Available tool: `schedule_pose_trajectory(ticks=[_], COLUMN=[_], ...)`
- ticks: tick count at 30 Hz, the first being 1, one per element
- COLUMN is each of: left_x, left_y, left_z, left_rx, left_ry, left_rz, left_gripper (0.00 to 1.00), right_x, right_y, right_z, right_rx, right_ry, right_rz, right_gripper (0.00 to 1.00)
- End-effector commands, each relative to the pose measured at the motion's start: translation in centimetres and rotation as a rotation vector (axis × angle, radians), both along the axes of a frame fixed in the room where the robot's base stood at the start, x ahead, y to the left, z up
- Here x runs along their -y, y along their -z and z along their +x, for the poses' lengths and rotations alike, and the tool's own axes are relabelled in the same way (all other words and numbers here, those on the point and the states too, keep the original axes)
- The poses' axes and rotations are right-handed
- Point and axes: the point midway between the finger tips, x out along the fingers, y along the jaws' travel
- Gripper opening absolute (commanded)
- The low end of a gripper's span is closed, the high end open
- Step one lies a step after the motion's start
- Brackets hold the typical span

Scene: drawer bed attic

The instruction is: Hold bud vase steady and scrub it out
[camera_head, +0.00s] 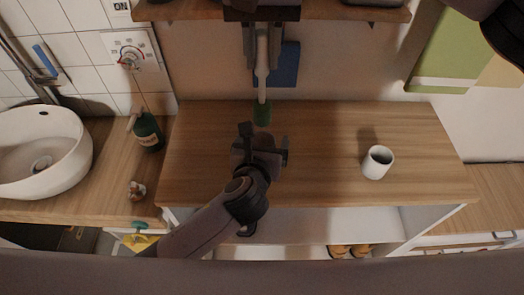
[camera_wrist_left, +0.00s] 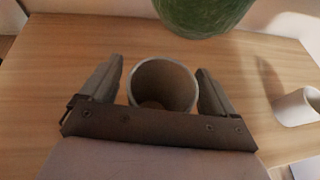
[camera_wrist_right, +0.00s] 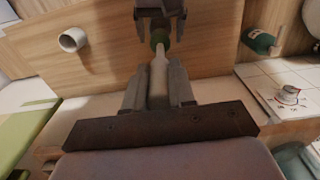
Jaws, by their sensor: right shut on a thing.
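The bud vase (camera_wrist_left: 134,88) is a grey round vessel with an open mouth, standing on the wooden top in the left wrist view. My left gripper (camera_wrist_left: 163,88) is open around it, one finger on each side, with a narrow gap at each. In the head view my left gripper (camera_head: 258,145) hides the vase. My right gripper (camera_head: 262,55) is shut on the pale handle of the brush (camera_wrist_right: 159,78), seen in the right wrist view (camera_wrist_right: 157,92).
A white cup (camera_head: 376,168) stands to the right on the wooden counter (camera_head: 330,130). At left are a green bottle (camera_head: 148,132), a small knobbed item (camera_head: 137,190) and a white basin (camera_head: 75,160). A shelf (camera_head: 340,10) hangs above.

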Motion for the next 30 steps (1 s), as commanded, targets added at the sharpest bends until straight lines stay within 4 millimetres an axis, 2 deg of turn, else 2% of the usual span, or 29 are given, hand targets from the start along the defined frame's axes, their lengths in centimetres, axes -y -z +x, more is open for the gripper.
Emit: schedule_pose_trajectory(ticks=[9, 14, 30], left_x=[0.0, -0.1, -1.5], left_y=[0.0, -0.4, -3.7], left_z=[-0.1, -0.9, -9.0], left_rx=[0.000, 0.001, 0.000], left_ry=[0.000, 0.002, 0.002], left_rz=[0.000, 0.000, -0.001], left_gripper=[0.94, 0.94, 0.94], right_x=[0.0, 0.0, 0.0], right_y=[0.0, 0.0, 0.0], right_z=[0.0, 0.0, 0.0], right_rx=[0.000, 0.000, 0.000], right_ry=[0.000, 0.000, 0.000], right_rz=[0.000, 0.000, 0.000], right_gripper=[0.00, 0.00, 0.00])
